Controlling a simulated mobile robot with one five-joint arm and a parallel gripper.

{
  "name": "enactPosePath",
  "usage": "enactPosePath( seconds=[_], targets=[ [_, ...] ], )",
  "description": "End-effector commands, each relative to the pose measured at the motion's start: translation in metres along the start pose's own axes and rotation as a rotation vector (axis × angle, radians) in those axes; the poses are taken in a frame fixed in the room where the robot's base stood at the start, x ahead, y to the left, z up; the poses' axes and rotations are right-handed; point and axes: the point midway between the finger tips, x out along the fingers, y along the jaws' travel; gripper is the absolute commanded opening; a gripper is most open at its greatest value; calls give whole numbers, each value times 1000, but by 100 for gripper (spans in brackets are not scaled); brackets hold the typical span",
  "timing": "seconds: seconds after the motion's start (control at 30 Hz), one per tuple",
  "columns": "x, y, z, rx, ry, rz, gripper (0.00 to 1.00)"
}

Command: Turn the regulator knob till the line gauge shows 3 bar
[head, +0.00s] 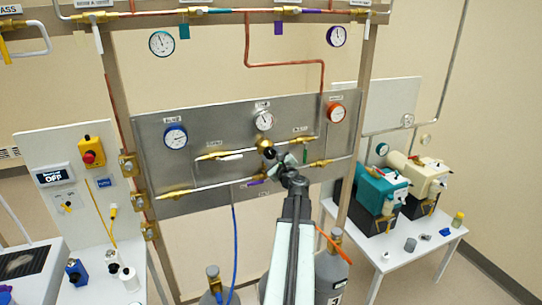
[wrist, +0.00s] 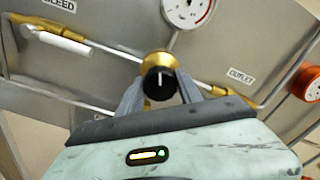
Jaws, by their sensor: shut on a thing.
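The regulator knob (wrist: 160,83) is black with a white pointer line. It sits on a brass body on the grey panel, and in the wrist view the line points nearly straight up. My gripper (wrist: 161,92) has a finger on each side of the knob and is shut on it. In the head view the knob (head: 269,153) shows just beyond my gripper (head: 276,159). A white dial gauge (head: 264,120) is right above the knob. In the wrist view this gauge (wrist: 188,10) is cut off at the top, and I cannot read its value or its label for certain.
A blue-rimmed gauge (head: 175,136) is on the panel's left and an orange-rimmed gauge (head: 337,113) on its right. Thin pipes and brass valves run close around the knob. In the wrist view a BLEED valve with a white handle (wrist: 62,42) is at left. Gas cylinders stand below.

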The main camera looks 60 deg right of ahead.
Motion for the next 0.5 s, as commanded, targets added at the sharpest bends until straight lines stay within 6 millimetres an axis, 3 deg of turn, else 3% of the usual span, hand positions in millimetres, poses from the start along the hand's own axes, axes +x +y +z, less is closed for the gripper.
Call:
enactPosePath(
  seconds=[0.5],
  targets=[
    [-1, 0, -1, -179, 2, -1, 2]
  ],
)
